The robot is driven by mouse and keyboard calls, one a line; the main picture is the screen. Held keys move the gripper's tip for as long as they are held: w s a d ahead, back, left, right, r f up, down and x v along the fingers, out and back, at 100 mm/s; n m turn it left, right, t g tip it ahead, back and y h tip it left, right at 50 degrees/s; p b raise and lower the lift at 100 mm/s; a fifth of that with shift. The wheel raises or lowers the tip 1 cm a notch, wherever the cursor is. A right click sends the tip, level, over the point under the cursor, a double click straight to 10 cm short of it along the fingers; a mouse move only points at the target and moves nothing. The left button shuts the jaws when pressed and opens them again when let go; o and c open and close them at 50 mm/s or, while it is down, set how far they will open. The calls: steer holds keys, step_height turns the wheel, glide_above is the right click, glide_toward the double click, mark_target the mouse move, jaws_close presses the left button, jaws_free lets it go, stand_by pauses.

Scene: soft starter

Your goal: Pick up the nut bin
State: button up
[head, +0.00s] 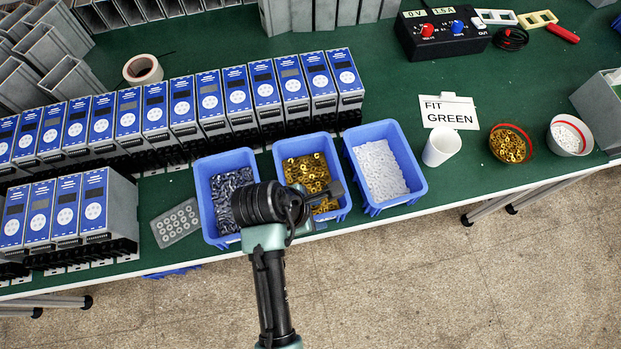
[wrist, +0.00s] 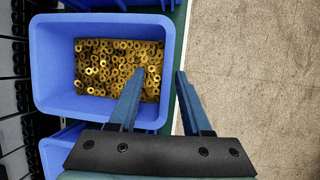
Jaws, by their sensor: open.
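The nut bin (head: 303,146) is the middle of three blue open bins near the front edge of the green table. It holds brass-coloured nuts (head: 303,170). In the wrist view the nut bin (wrist: 50,60) fills the upper left. My gripper (wrist: 160,72) is open and empty, with one finger over the bin's inside and the other outside its front wall, past the table edge. The front wall runs between the fingers; I cannot tell how far they reach down. In the head view my gripper (head: 334,190) hides part of the bin's front.
A blue bin of dark screws (head: 207,172) stands close on the left, and one of white parts (head: 412,165) close on the right. A row of blue-faced units (head: 238,95) stands behind. A white cup (head: 440,148) and two bowls are further right.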

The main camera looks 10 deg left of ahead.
steer(key=shift+s+x, duration=0.15)
steer(key=shift+x, duration=1.25)
steer(key=shift+s+x, duration=0.15)
steer(key=shift+x, duration=1.2)
steer(key=shift+d+p, duration=0.15)
steer(key=shift+p, duration=0.15)
steer(key=shift+f, duration=0.1)
jaws_close()
